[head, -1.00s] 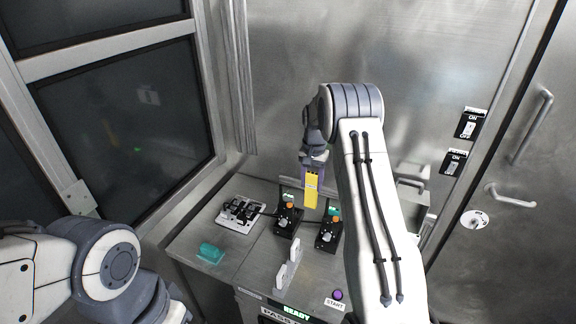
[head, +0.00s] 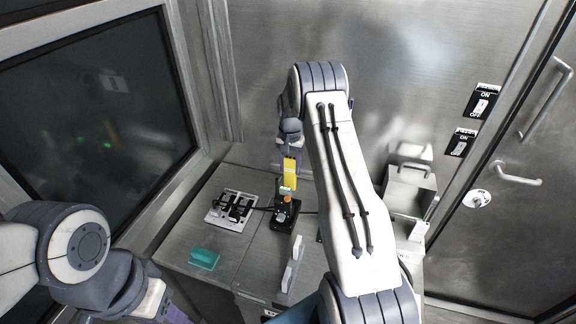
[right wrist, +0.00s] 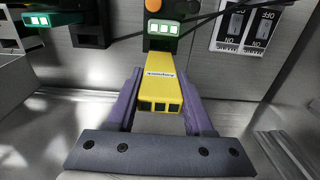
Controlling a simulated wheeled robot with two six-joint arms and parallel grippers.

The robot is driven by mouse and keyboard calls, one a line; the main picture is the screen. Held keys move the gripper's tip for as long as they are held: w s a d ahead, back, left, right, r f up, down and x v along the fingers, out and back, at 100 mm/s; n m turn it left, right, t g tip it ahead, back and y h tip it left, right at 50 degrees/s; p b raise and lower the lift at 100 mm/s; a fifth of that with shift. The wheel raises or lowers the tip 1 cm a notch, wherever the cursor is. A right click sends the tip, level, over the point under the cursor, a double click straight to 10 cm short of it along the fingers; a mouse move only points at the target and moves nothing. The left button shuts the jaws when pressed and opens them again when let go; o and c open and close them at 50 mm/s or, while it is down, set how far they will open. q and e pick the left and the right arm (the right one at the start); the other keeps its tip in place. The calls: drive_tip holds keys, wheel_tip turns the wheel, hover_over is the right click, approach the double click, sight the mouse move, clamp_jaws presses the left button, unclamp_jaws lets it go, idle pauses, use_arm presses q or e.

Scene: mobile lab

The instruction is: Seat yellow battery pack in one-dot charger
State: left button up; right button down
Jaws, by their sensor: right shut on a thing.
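The yellow battery pack (head: 290,172) hangs upright in my right gripper (head: 290,158), above or just at a black charger (head: 287,216) with an orange knob. In the right wrist view the pack (right wrist: 160,82) sits between the purple fingers of the right gripper (right wrist: 160,105), which is shut on it. The pack's far end is close to the charger (right wrist: 163,38) with a lit green display; I cannot tell if they touch. The dot marks are not readable. Only a purple edge of my left gripper (head: 176,315) shows at the bottom left.
A second black charger (right wrist: 88,28) shows in the wrist view; my right arm mostly hides it in the head view. A teal block (head: 204,259), a white-and-black fixture (head: 231,209) and upright grey plates (head: 292,263) stand on the bench. A metal box (head: 408,188) stands right.

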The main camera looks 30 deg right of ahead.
sight(290, 179)
drive_tip(key=shift+a, duration=0.1)
drive_tip(key=shift+s+f, duration=0.1)
drive_tip(key=shift+f, duration=0.05)
drive_tip(key=shift+f+b, duration=1.85)
drive_tip(key=shift+f, duration=0.85)
drive_tip(key=shift+f+b, duration=1.55)
drive_tip(key=shift+f, duration=0.6)
drive_tip(key=shift+c, duration=1)
unclamp_jaws()
drive_tip(key=shift+r, duration=0.1)
